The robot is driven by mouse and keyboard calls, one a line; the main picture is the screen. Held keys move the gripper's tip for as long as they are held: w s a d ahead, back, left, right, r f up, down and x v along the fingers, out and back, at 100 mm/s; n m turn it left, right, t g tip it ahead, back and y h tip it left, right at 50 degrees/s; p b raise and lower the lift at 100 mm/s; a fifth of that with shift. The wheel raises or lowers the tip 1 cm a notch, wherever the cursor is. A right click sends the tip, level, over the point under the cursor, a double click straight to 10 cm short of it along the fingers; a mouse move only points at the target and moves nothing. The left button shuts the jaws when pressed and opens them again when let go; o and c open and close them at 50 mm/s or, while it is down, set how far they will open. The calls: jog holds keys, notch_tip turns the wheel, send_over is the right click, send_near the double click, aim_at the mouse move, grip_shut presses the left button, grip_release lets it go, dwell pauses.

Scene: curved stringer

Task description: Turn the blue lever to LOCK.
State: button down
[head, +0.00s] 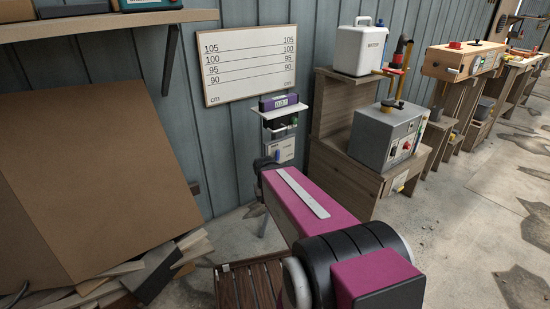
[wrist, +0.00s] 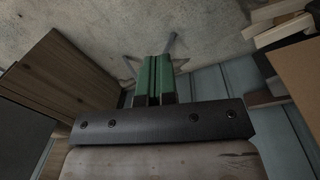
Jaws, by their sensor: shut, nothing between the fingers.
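The small blue lever (head: 277,155) shows in the head view on a pale panel (head: 287,149), low on a stand by the wall. The panel's lettering is too small to read, so I cannot tell the lever's setting. My gripper's green fingers (wrist: 153,80) are together and empty in the wrist view. In the head view my arm reaches toward the stand, and its dark far end is just below and left of the panel. The fingertips are hard to make out there, and I see no contact with the lever. The wrist view does not show the lever.
A small shelf (head: 275,114) with a purple device (head: 279,102) is above the panel. A wooden bench (head: 375,178) with a grey machine (head: 388,137) stands to the right. Brown boards (head: 90,170) lean at left. A slatted wooden seat (head: 245,285) is below my arm.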

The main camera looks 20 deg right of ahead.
aim_at(276, 154)
jog(key=w+d+f+n+h, duration=0.1)
jog(key=w+d+f+h, duration=0.1)
jog(key=w+h, duration=0.45)
jog(key=w+a+r+n+t+h, duration=0.1)
jog(key=w+a+t+h, duration=0.1)
jog(key=w, duration=0.8)
jog(key=w+a+r+n+t+h, duration=0.1)
jog(key=w+a+r+t+h, duration=0.1)
jog(key=w+h, duration=0.5)
jog(key=w+a+t, duration=0.1)
jog(key=w, duration=0.3)
jog(key=shift+a+n+t, duration=0.15)
jog(key=shift+n+t, duration=0.25)
jog(key=shift+r, duration=0.1)
jog(key=x, duration=1.4)
